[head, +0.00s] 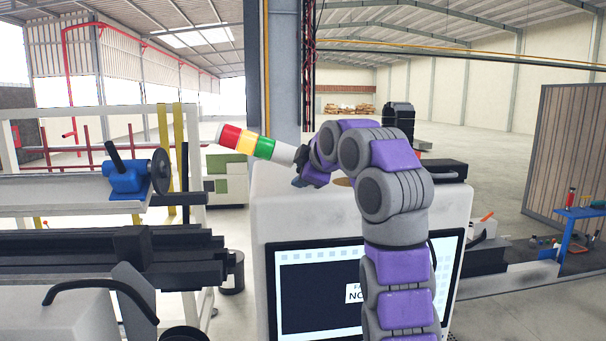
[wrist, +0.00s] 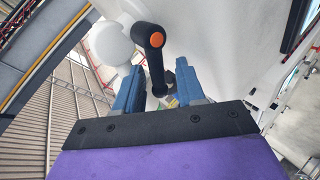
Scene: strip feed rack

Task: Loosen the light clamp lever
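The signal light (head: 250,143) has red, yellow and green bands and a white base. It leans far to the left above the white machine cabinet (head: 300,215). In the wrist view the clamp lever (wrist: 150,42) is black with an orange button on its end. Its stem runs down between the two blue fingers of my gripper (wrist: 159,72). The fingers stand apart with a gap on each side of the lever, so they do not grip it. In the head view my gripper (head: 305,181) is beside the light's base, and my arm hides the lever.
A screen (head: 320,290) is on the cabinet front, partly behind my arm. At left stands a machine with dark rails (head: 130,255) and a blue fixture (head: 127,178). A blue table (head: 575,215) with small items is at far right. Open floor lies behind.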

